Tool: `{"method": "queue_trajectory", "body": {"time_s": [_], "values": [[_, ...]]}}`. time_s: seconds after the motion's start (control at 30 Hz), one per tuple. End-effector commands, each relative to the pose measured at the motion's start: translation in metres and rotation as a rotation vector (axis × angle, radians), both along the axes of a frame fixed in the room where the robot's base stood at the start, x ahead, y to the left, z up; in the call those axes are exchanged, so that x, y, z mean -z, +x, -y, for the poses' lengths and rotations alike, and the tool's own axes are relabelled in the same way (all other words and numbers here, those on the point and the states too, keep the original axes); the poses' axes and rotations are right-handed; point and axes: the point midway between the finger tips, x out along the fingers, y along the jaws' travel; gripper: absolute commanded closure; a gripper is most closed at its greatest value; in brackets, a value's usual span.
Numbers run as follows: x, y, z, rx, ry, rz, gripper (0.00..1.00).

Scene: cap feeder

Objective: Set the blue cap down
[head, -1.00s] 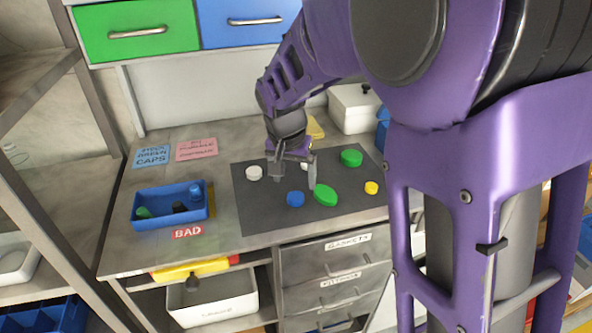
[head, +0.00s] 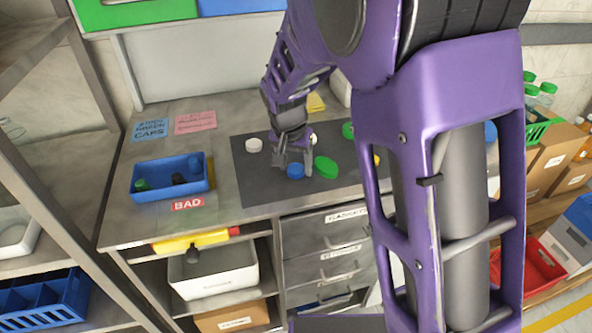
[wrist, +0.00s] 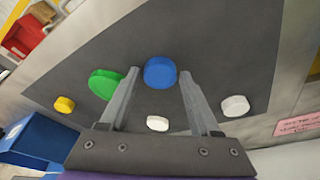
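The blue cap (head: 295,171) lies on the dark grey mat (head: 262,190), left of a large green cap (head: 326,167). My gripper (head: 294,168) is low over the mat at the blue cap. In the wrist view my gripper (wrist: 158,76) is open, with the blue cap (wrist: 160,72) between its fingertips and a gap on each side. The large green cap (wrist: 104,84) is close to the left finger there. I cannot tell exactly how high the fingertips are above the mat.
White caps (wrist: 235,105) (wrist: 157,123) and a yellow cap (wrist: 64,104) lie around the gripper. Another green cap (head: 347,130) is partly behind my arm. A blue bin (head: 150,196) holding a few caps stands left of the mat, behind a red BAD label (head: 187,204).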

Motion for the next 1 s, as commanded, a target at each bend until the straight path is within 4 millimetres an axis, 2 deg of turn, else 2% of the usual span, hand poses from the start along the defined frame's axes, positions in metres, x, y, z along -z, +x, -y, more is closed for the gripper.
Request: {"method": "queue_trajectory", "body": {"time_s": [0.03, 0.3, 0.33, 0.53, 0.63, 1.0], "values": [[0.0, 0.0, 0.0, 0.0, 0.0, 0.0, 0.48], [0.0, 0.0, 0.0, 0.0, 0.0, 0.0, 0.96], [0.0, 0.0, 0.0, 0.0, 0.0, 0.0, 1.0], [-0.001, 0.0, 0.0, 0.0, 0.0, 0.0, 1.0], [-0.008, 0.0, 0.0, 0.0, 0.001, 0.001, 1.0], [-0.078, 0.001, 0.0, 0.0, 0.002, 0.005, 1.0]]}}
